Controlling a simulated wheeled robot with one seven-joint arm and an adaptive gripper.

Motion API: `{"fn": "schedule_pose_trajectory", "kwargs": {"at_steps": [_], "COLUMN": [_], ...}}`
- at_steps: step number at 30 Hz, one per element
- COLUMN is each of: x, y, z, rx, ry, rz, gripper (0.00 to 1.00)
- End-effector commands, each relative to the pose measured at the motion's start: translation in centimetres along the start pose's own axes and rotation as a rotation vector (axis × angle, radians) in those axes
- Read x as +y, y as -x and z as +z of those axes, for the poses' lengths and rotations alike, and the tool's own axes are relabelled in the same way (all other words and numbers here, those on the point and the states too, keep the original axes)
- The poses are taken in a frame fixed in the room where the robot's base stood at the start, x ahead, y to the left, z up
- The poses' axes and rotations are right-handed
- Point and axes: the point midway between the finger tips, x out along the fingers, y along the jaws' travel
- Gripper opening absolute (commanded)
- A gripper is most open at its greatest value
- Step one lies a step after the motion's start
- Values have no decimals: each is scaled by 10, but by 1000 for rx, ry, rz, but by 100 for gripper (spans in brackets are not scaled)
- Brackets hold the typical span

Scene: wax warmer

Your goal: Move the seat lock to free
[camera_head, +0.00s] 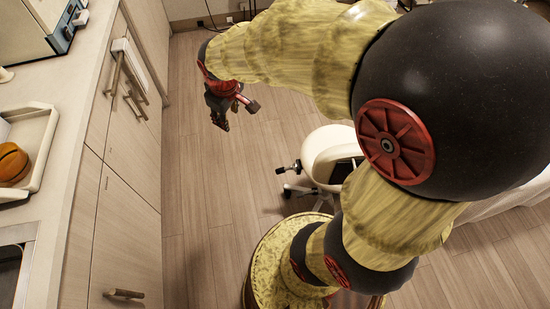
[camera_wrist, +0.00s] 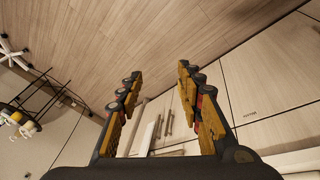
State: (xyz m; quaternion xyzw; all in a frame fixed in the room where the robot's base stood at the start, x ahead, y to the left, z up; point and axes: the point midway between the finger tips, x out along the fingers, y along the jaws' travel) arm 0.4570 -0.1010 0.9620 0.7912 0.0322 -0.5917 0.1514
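A cream-white rounded seat (camera_head: 328,150) on a wheeled base stands on the floor at the middle of the head view, partly hidden behind my arm. A dark lever with a black end (camera_head: 283,170) sticks out from its left side under the seat. I cannot tell whether this is the seat lock or how it is set. My gripper (camera_head: 219,119) hangs above the floor, left of the seat and well apart from it. In the wrist view my gripper (camera_wrist: 158,75) is open, with nothing between its fingers.
A counter (camera_head: 80,105) with wooden-handled cabinets (camera_head: 125,230) runs along the left. A white tray (camera_head: 40,150) with an orange-brown round item (camera_head: 13,162) is on it. Bare wood floor (camera_head: 205,190) lies between cabinets and seat. The wrist view shows a black-framed rack (camera_wrist: 45,100) at left.

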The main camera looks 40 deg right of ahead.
Motion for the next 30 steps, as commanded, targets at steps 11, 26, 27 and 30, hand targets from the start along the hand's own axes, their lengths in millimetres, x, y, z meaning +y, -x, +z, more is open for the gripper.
{"fn": "schedule_pose_trajectory", "kwargs": {"at_steps": [11,26,27,30], "x": [75,93,90,82], "y": [-149,-360,-373,-397], "z": [3,118,129,151], "rx": [-145,-235,-236,-236], "ry": [227,519,537,573], "rz": [-41,-199,-213,-239], "gripper": [36,36,36,36]}}
